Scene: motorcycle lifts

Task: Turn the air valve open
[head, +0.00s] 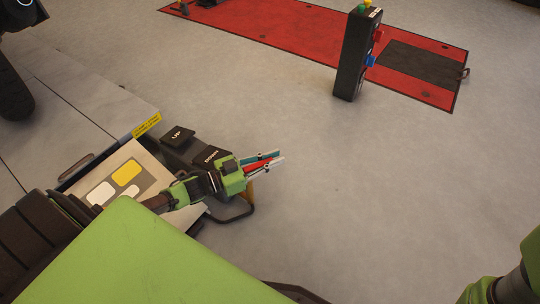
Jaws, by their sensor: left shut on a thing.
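My left gripper (277,157) reaches in from the left, beyond the black foot pedal unit marked UP and DOWN. Its fingers are close together on a thin red piece (264,164), which looks like the handle of the air valve. The fingers and the green gripper body hide most of it, so I cannot tell how far it is turned. My right gripper is not in view; only part of my right arm shows at the lower right corner.
The pedal unit (177,137) has a dark loop bar near my gripper. A grey lift platform (70,85) lies at the left. A red lift platform (290,28) and a black control post (350,65) stand at the back. The grey floor between is clear.

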